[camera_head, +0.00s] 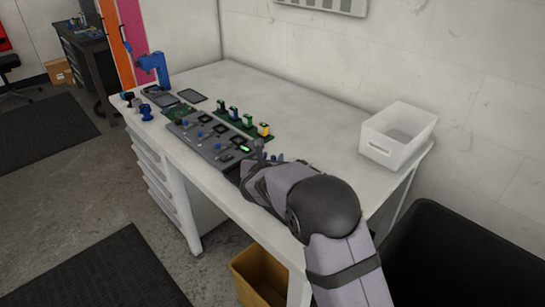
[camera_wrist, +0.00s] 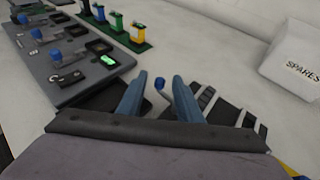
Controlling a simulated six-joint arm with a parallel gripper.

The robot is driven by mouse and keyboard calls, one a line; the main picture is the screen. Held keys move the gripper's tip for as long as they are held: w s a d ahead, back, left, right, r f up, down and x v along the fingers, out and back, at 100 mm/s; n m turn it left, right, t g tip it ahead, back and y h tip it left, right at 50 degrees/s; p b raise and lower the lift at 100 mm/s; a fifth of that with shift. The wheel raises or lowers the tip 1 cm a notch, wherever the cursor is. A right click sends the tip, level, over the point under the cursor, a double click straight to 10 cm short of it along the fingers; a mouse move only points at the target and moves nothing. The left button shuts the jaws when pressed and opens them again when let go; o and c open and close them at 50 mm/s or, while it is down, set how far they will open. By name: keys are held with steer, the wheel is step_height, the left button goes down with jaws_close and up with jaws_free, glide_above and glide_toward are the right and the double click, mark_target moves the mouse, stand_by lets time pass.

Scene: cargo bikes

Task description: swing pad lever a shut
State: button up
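My gripper (camera_wrist: 160,84) is open in the wrist view. Its two blue-grey fingers stand apart on either side of a small blue knob (camera_wrist: 159,83) on a short stem, with a gap visible on both sides. The knob rises from a dark fixture (camera_wrist: 228,114) with pale bars, partly hidden by my gripper. I see no label that shows whether this is pad lever a. A grey panel (camera_wrist: 62,77) to the left carries several blue-knobbed levers and small dark displays, one lit green (camera_wrist: 108,60). The panel (camera_head: 205,142) also shows in the head view, where my arm hides most of the fixture.
A green board (camera_wrist: 128,38) with coloured upright clips stands behind the panel. A white bin marked SPARES (camera_wrist: 290,58) is at the right; the head view shows this bin (camera_head: 398,135) open-topped near the wall. The white bench (camera_head: 300,105) between them is clear.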

steer(key=shift+w+f, duration=0.15)
steer(key=shift+w, duration=0.2)
jaws_close()
